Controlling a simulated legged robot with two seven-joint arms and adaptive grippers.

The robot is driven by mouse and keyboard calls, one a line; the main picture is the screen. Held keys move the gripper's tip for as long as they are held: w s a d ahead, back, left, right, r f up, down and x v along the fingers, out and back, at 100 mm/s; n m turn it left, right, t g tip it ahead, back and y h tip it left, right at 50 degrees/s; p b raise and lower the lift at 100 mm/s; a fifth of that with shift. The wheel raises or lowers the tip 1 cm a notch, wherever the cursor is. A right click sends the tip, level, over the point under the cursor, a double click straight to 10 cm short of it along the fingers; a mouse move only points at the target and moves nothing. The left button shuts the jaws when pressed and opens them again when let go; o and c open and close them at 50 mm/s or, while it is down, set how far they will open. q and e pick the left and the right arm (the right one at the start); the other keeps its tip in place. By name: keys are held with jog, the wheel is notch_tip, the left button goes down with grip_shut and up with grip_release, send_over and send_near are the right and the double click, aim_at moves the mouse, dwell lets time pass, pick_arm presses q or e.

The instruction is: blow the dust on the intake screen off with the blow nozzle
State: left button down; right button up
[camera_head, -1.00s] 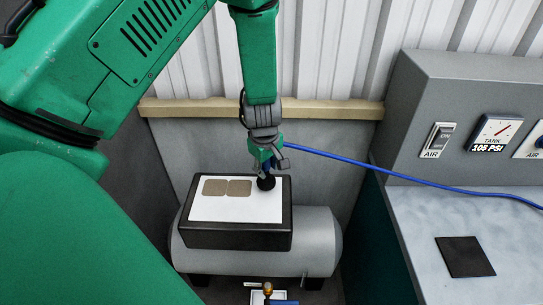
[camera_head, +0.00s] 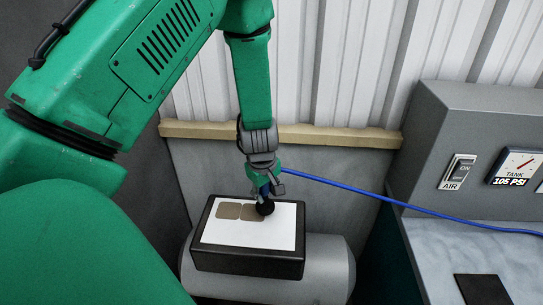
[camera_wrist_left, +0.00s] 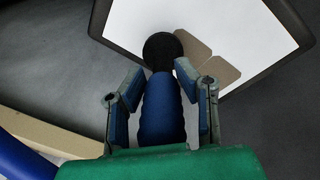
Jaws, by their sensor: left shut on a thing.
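My left gripper (camera_head: 264,187) is shut on the blow nozzle, which has a blue body and a round black tip (camera_head: 265,208). The left wrist view shows the blue nozzle body (camera_wrist_left: 160,110) between the two fingers, tip pointing at the screen. The intake screen (camera_head: 270,236) is a white panel in a black frame. Two brown dust patches lie on it, a left one (camera_head: 228,211) and a right one (camera_head: 248,213). The tip is over the right patch's right edge and hides part of it. Whether it touches the screen I cannot tell. My right gripper is not in view.
A grey tank (camera_head: 330,267) lies under the screen box. A blue hose (camera_head: 400,203) runs from the nozzle to the right. A grey console with an AIR switch (camera_head: 458,168) and a TANK gauge reading 105 PSI (camera_head: 512,168) stands right. A wooden rail (camera_head: 340,137) crosses the back wall.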

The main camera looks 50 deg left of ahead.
pick_arm(q)
jog(key=shift+s+a, duration=3.75)
jog(key=shift+a, duration=0.8)
notch_tip(320, 180, up, 5)
jog(key=shift+d+f, duration=0.15)
jog(key=shift+f, duration=0.05)
jog(key=shift+f, duration=0.1)
